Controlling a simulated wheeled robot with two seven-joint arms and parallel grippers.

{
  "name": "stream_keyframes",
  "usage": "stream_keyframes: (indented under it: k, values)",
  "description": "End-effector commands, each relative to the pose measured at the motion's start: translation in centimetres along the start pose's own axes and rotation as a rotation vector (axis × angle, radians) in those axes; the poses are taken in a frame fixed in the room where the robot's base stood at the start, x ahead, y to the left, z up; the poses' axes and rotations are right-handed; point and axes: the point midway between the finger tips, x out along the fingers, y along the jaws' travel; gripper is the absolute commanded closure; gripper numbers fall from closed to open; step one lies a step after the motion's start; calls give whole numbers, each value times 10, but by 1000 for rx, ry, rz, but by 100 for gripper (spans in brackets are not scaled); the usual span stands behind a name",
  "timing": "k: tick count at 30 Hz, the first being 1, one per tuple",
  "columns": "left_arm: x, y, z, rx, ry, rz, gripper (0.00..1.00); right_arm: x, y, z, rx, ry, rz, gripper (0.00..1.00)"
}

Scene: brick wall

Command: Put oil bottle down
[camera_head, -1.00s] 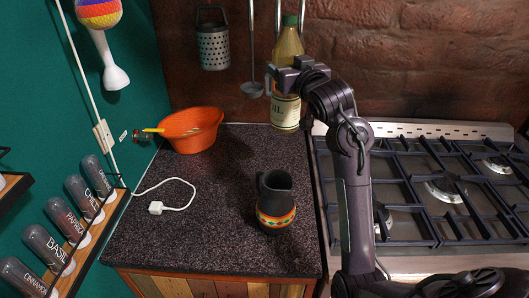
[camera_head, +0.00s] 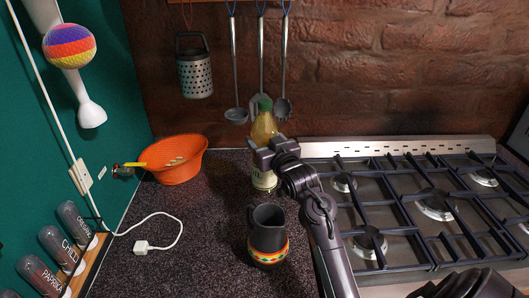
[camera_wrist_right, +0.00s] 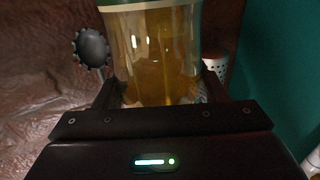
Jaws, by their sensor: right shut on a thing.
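The oil bottle (camera_head: 264,128) has a green cap, yellow oil and a pale label. It stands upright at the back of the dark counter (camera_head: 200,215), near the stove's left edge. My right gripper (camera_head: 258,153) is shut around its middle. The wrist view shows the bottle (camera_wrist_right: 155,50) between the two fingers (camera_wrist_right: 158,95). The bottle's lower end is close to the countertop; whether it touches is hard to tell. My left gripper is not in view.
A dark jug (camera_head: 268,235) with a colourful band stands in front of the bottle. An orange basket (camera_head: 176,160) is at the back left. The gas stove (camera_head: 420,200) lies to the right. Utensils and a grater (camera_head: 195,68) hang behind. A white plug (camera_head: 142,247) lies on the counter.

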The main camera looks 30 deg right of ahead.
Motion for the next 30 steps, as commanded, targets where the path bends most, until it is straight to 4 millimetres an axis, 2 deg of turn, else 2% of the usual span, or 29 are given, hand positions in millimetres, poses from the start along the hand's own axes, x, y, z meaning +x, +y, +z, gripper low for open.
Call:
stream_keyframes:
  k: [4, 12, 24, 25, 30]
  values:
    - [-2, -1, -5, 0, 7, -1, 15, 0, 0, 8, 2, 4, 0, 90]
    - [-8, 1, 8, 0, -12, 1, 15, 0, 0, 43, 1, 3, 0, 90]
    - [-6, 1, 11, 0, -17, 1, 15, 0, 0, 49, 0, 6, 0, 90]
    - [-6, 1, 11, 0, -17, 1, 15, 0, 0, 51, 0, 1, 0, 32]
    - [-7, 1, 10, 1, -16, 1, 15, 0, 0, 50, 1, 1, 0, 13]
